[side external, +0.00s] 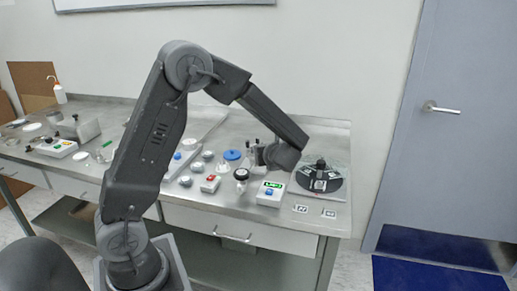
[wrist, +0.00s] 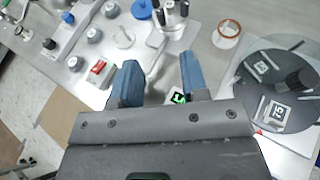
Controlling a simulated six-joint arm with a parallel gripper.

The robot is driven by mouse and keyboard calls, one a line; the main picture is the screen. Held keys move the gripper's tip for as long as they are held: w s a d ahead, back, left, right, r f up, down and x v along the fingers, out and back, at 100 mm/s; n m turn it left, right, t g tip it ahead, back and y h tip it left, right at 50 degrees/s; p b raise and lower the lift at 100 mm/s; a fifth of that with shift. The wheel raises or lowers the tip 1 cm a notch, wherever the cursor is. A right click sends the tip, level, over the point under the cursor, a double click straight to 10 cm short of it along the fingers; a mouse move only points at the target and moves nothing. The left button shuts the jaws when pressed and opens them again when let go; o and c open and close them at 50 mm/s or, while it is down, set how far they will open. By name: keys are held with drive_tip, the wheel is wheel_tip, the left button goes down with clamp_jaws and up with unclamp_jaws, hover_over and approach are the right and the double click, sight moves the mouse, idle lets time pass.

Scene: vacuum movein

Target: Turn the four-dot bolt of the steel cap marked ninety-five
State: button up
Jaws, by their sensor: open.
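My gripper (wrist: 157,72) is open, with its two blue fingers apart and nothing between them. In the side view my gripper (side external: 258,154) hangs above the right part of the steel bench. A metal piece with upright posts (wrist: 170,14) stands beyond the fingertips at the top of the wrist view, cut off by the frame edge. A dark round plate (wrist: 248,92) lies to the right, with a black knob and square number tags; one tag (wrist: 277,114) seems to read 75. The plate also shows in the side view (side external: 334,187). I cannot make out a ninety-five mark or bolt dots.
A box with a red button (wrist: 98,71) and several small knobs are to the left. An orange-rimmed ring (wrist: 226,36) lies near the plate. Two tags (side external: 315,211) lie at the bench's front right.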

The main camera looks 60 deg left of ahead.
drive_tip(key=x, duration=1.3)
drive_tip(key=shift+f, duration=0.15)
drive_tip(key=shift+c, duration=0.3)
clamp_jaws()
